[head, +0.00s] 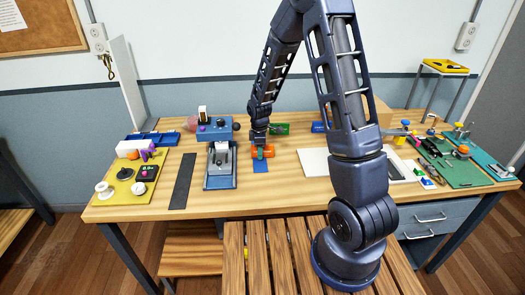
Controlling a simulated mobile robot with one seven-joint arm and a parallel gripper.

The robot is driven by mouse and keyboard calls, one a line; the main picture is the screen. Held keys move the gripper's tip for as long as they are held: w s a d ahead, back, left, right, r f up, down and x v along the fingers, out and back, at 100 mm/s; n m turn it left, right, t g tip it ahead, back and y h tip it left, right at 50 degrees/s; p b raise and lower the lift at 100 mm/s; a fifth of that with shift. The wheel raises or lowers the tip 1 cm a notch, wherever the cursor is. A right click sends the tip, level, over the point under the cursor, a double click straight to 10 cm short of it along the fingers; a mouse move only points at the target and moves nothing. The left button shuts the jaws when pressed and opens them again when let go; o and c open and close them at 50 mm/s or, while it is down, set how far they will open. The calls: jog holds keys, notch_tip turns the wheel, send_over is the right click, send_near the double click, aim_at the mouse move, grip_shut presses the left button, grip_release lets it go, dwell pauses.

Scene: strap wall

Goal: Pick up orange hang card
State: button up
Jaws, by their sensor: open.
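The orange hang card (265,153) is near the middle of the wooden table. It is small in the head view, at the back end of a small blue piece (261,166). My gripper (258,145) points down right at the orange card, and its dark fingers cover part of it. The gripper is open. I cannot tell whether the fingers touch the card or stand around it.
A blue device (219,178) stands close to the left, and a dark strip (182,181) lies beyond it. A green piece (280,129) is just behind. A white tray (314,163) lies to the right. A green mat (460,171) with small parts is at far right.

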grip_shut()
jog(key=shift+r, duration=0.1)
